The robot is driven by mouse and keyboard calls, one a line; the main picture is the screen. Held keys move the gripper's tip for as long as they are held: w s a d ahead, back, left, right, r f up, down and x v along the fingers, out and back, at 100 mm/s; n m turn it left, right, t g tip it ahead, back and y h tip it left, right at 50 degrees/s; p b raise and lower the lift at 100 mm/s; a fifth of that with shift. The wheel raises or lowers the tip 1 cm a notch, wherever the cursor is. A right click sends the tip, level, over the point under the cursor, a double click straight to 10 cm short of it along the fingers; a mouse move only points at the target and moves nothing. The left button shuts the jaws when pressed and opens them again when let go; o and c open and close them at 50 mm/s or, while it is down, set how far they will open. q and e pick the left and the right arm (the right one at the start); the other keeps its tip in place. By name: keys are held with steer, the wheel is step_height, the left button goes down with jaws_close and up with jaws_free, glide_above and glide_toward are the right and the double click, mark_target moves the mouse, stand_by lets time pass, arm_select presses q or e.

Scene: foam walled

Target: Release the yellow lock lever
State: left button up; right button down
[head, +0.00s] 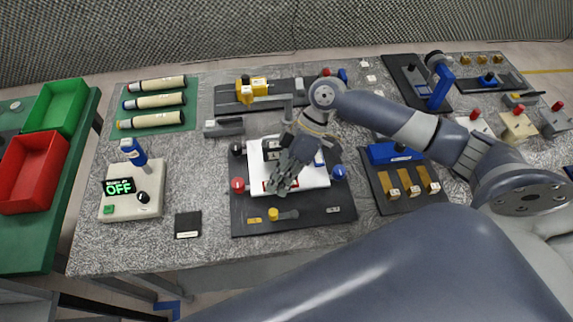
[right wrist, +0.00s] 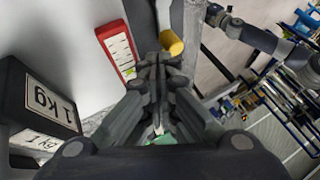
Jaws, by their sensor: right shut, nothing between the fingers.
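The yellow lock lever (head: 273,214) shows as a short yellow knob with a grey bar to its right, at the front of a black base plate (head: 335,214). The yellow knob also shows in the right wrist view (right wrist: 171,42), just beyond the fingertips. My right gripper (head: 278,190) is shut and empty, pointing down above the front edge of the white plate (head: 312,178), a little behind the knob. In the right wrist view its fingers (right wrist: 158,65) are together; contact with the knob cannot be told. My left gripper is not in view.
Red (head: 237,184) and blue (head: 339,172) knobs flank the white plate. Brass parts (head: 404,182) stand right. A box reading OFF (head: 119,187) stands left.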

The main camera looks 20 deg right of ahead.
mark_target(283, 214)
steer(key=shift+x, duration=1.1)
steer(key=shift+a+f+p, duration=0.15)
steer(key=shift+f+p, duration=0.1)
steer(key=shift+p, duration=0.05)
steer(key=shift+s+f, duration=0.1)
steer(key=shift+f, duration=0.05)
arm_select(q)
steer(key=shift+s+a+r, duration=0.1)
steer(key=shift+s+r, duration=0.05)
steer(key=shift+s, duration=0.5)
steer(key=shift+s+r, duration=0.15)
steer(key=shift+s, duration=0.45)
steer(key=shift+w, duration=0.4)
arm_select(e)
steer(key=shift+a+n, duration=0.2)
steer(key=shift+n, duration=0.2)
